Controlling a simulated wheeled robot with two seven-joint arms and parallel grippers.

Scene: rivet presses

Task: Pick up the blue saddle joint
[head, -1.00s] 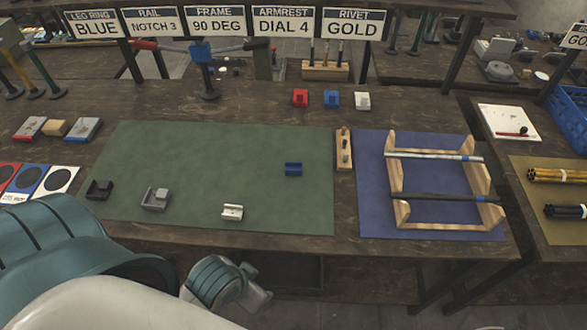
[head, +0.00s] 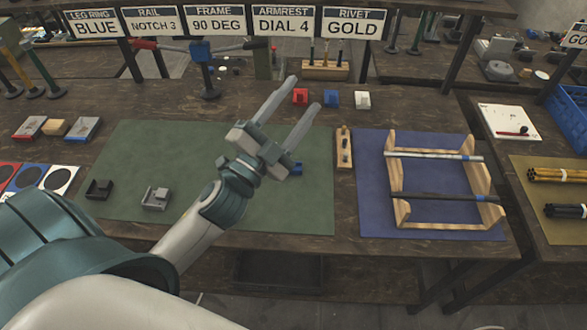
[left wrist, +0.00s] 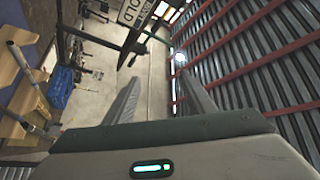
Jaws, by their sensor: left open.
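The blue saddle joint (head: 298,168) lies on the green mat (head: 310,215), near its right side. My left gripper partly covers it in the head view, so only a small piece shows. My left gripper (head: 305,93) is open and empty, raised above the mat with its fingers pointing up and to the right in the picture. In the left wrist view the two fingers (left wrist: 160,95) are spread with nothing between them, and the joint is not seen there. My right gripper is not in view.
A black joint (head: 99,190) and a grey one (head: 156,199) lie at the mat's left. Red (head: 300,96), blue (head: 332,99) and white (head: 362,100) blocks stand behind the mat. A wooden rack (head: 400,213) with two rods stands on the blue mat at right.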

